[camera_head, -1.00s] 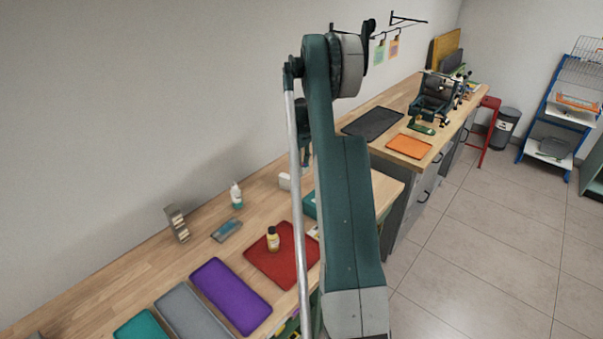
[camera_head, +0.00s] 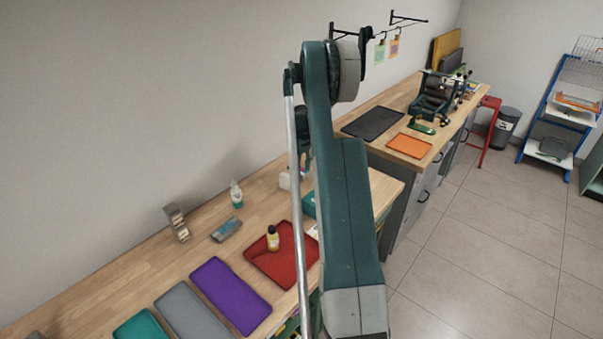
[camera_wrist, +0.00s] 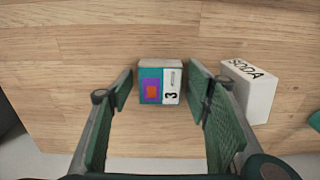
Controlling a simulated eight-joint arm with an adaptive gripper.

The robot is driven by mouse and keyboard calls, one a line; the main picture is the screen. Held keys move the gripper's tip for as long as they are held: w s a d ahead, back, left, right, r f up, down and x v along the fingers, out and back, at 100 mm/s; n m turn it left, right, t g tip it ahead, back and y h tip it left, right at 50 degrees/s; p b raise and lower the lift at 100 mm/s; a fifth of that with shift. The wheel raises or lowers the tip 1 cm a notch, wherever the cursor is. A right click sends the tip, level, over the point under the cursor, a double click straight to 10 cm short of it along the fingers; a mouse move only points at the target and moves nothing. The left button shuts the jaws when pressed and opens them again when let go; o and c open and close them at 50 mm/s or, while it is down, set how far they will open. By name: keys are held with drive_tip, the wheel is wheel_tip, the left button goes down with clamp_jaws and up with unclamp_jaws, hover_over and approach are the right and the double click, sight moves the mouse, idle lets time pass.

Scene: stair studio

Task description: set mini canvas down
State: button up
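The mini canvas (camera_wrist: 151,86), a small block with a teal face, purple and orange squares and a white strip marked 3, is at the wooden bench top in the wrist view. My gripper (camera_wrist: 160,85) is open, with a green pad on each side of the block and a narrow gap showing at both sides. In the head view my gripper (camera_head: 304,150) is over the bench near the wall, partly hidden by my arm. A small coloured patch just below it is too small to make out.
A white box marked SODA (camera_wrist: 246,92) stands close to the right finger in the wrist view. In the head view a bottle (camera_head: 236,194), a red tray (camera_head: 285,262) and a purple mat (camera_head: 230,296) are on the bench. Bare wood lies left of the block.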

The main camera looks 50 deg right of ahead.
sight(301, 171)
drive_tip(key=shift+r, duration=0.2)
wheel_tip(301, 171, up, 12)
drive_tip(key=shift+p, duration=0.35)
idle(0.5)
idle(0.5)
drive_tip(key=shift+a, duration=0.15)
